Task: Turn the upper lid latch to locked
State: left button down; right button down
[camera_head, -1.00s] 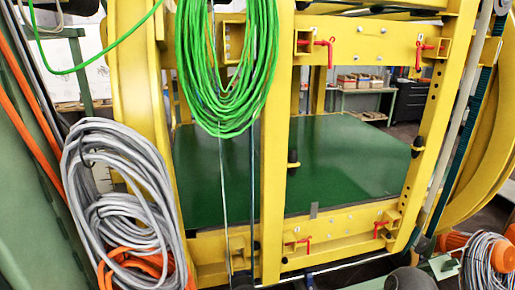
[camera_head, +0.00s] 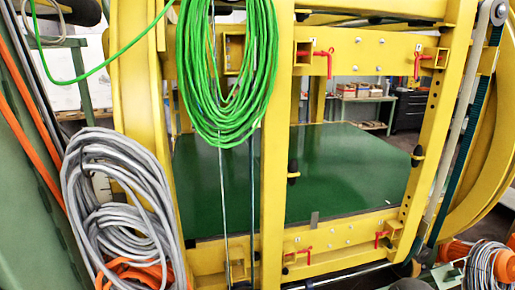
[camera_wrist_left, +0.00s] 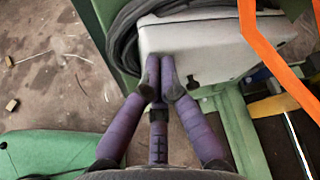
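Red lever latches sit on the yellow frame in the head view. On the upper beam (camera_head: 375,42) are a left latch (camera_head: 329,64) and a right latch (camera_head: 418,64); both levers hang downward at their ends. A lower left latch (camera_head: 305,254) and a lower right latch (camera_head: 379,239) sit on the lower beam. I cannot tell which is the lid latch, or whether any is locked. My left gripper (camera_wrist_left: 161,82) shows in the left wrist view, its purple fingers drawn together at the tips, empty, over a pale box. No gripper shows in the head view; none touches a latch.
Green cable (camera_head: 228,125) hangs in front of the frame. Grey coiled cable (camera_head: 125,205) hangs at left. A green panel (camera_head: 345,165) lies behind the uprights.

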pick_arm(q)
jog(key=shift+s+d+f, duration=0.1)
jog(key=shift+s+f, duration=0.35)
dwell(0.3)
jog(key=shift+s+r, duration=0.1)
jog(key=w+d, duration=0.1)
jog(key=d, duration=0.5)
jog(key=shift+r, duration=0.2)
dwell(0.5)
jog(key=a+p, duration=0.1)
jog(key=a, duration=0.5)
jog(key=shift+w+a+r+p, duration=0.2)
jog(key=shift+w+r+p, duration=0.1)
jog(key=shift+r+p, duration=0.05)
dwell(0.6)
